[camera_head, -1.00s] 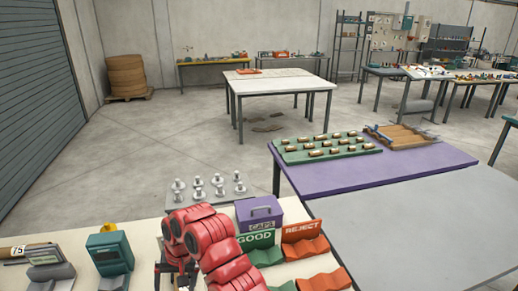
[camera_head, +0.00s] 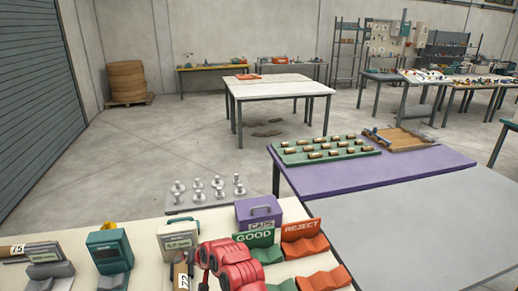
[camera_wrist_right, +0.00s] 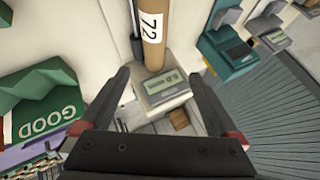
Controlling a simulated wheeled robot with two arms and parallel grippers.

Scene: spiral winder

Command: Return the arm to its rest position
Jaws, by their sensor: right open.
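My right arm (camera_head: 235,265), red and jointed, is low at the front of the cream bench in the head view. Its gripper shows in the right wrist view, with two dark fingers (camera_wrist_right: 160,76) spread apart and nothing held between them. Beyond the fingertips are a white display device (camera_wrist_right: 163,92) and a brown tube with a "72" label (camera_wrist_right: 152,35). In the head view this device (camera_head: 177,240) stands left of the arm, with the labelled tube (camera_head: 181,272) in front of it. My left gripper is not in view.
Close to the arm are a green GOOD holder (camera_head: 255,239), a red REJECT holder (camera_head: 302,230) and a purple CAPS box (camera_head: 258,211). A teal device (camera_head: 108,250) stands left. A grey tray (camera_head: 205,196) of metal pieces lies behind. The purple table (camera_head: 350,180) is partly bare.

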